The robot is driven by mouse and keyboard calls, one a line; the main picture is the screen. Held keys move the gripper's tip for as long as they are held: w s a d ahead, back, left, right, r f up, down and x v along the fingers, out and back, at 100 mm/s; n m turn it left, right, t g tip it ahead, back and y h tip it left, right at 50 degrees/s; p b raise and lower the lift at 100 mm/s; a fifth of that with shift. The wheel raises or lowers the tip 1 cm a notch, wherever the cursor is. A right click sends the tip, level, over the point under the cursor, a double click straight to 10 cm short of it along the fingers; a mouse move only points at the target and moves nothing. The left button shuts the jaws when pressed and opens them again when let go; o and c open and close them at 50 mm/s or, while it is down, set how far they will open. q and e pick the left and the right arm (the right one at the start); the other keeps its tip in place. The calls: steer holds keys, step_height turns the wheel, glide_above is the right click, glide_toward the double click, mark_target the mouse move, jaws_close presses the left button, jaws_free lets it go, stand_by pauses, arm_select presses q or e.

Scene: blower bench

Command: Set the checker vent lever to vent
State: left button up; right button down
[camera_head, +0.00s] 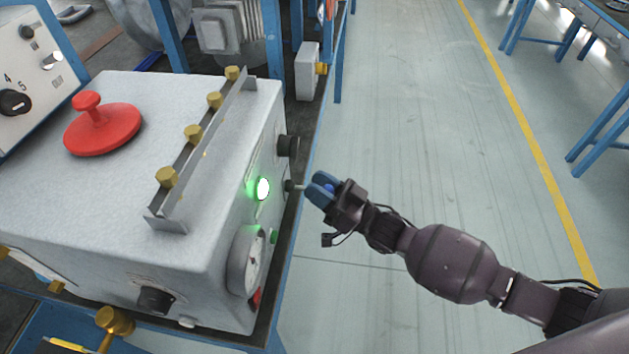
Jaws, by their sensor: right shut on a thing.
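The checker is a grey box (120,200) on the blue bench at the left. A small lever (297,187) with a dark base sticks out from its right-hand face, beside a lit green lamp (263,188). My right gripper (318,188) comes in from the right and is shut on the outer end of this lever, with its blue fingers hiding the tip. I cannot read any label by the lever. My left gripper is not in view.
A black knob (288,146), a round gauge (246,261) and a red part (256,298) share that face. A red mushroom knob (100,122) and a metal rail with several brass fittings (166,178) are on top. Floor at the right is clear.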

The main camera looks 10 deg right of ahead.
arm_select(q)
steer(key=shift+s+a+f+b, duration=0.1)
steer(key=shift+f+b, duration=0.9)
steer(key=shift+b, duration=0.05)
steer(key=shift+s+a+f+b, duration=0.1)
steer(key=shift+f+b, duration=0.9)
steer(key=shift+b, duration=0.05)
arm_select(e)
steer(key=shift+a+f+m+t+y, duration=0.1)
steer(key=shift+f+m+t+y, duration=0.4)
steer(key=shift+t, duration=0.45)
steer(key=shift+f+m+t+y, duration=0.3)
steer(key=shift+f+m+t, duration=0.35)
steer(key=shift+t, duration=0.3)
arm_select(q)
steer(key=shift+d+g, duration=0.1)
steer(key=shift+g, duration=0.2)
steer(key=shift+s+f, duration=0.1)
arm_select(e)
steer(key=c, duration=0.8)
jaws_free()
